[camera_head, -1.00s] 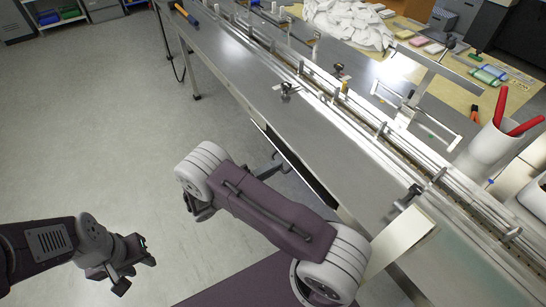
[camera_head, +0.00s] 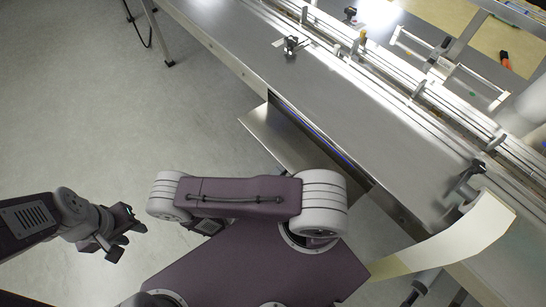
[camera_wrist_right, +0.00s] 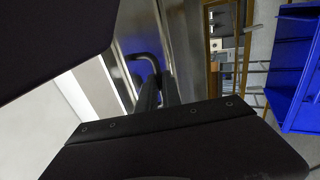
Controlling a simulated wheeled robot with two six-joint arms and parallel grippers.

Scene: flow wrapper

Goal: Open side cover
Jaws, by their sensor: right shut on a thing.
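The side cover (camera_head: 277,137) is a grey metal panel on the near side of the long steel machine. It is swung outward at an angle, with a dark gap behind it. My right arm hides its lower part in the head view. In the right wrist view, my right gripper (camera_wrist_right: 158,92) has its dark fingers closed at the bent metal handle (camera_wrist_right: 146,63). The head view hides this grip under my arm. My left gripper (camera_head: 122,236) is open and empty over the floor at the left, away from the machine.
The machine's steel top (camera_head: 340,95) carries rails and clamps along its length. A cream strip (camera_head: 450,240) curves down at the right, close to my right arm. The floor (camera_head: 90,110) at left is clear. A blue bin (camera_wrist_right: 298,75) shows in the right wrist view.

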